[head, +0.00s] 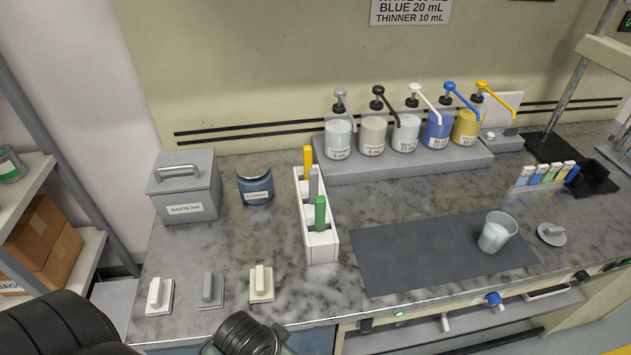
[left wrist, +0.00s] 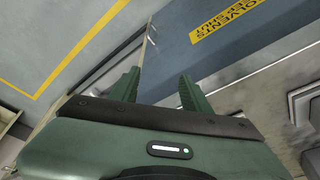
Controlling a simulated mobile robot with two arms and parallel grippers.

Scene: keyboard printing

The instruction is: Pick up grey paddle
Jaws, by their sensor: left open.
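A grey paddle (head: 314,186) stands upright in the middle of a white rack (head: 322,250) on the counter, between a yellow paddle (head: 307,157) behind it and a green paddle (head: 320,212) in front. Its lower part is hidden in the rack. My right gripper is not in view.
Several pump bottles (head: 405,130) stand on a grey riser behind. A waste ink box (head: 185,185) and blue jar (head: 256,188) are left of the rack. Three handled blocks (head: 212,289) line the front edge. A dark mat (head: 420,262) bears a cup (head: 496,233) at right.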

